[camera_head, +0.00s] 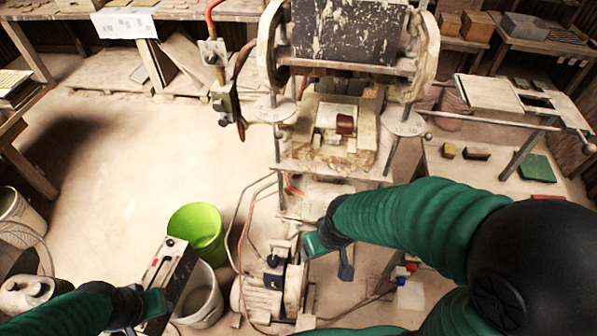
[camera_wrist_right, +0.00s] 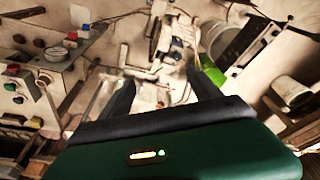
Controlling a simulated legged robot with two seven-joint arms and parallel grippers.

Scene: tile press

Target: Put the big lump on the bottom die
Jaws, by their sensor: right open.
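A reddish-brown lump (camera_head: 345,124) sits on the pale bottom die (camera_head: 328,122) on the press bed, under the raised dark upper part. A yellowish lump (camera_head: 448,150) and a dark brown lump (camera_head: 477,153) lie on the table to the right. My right gripper (camera_head: 325,258) is in front of and below the press bed, apart from the lump. In the right wrist view its two dark fingers (camera_wrist_right: 161,80) stand wide apart with nothing between them. My left gripper (camera_head: 156,303) is at the lower left; its fingers cannot be made out.
The press (camera_head: 348,35) stands at centre with side wheels and hanging control boxes (camera_head: 222,95). A green bucket (camera_head: 197,230) and a grey bucket (camera_head: 200,298) stand left of a motor (camera_head: 262,292). A green mat (camera_head: 537,168) lies on the right table.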

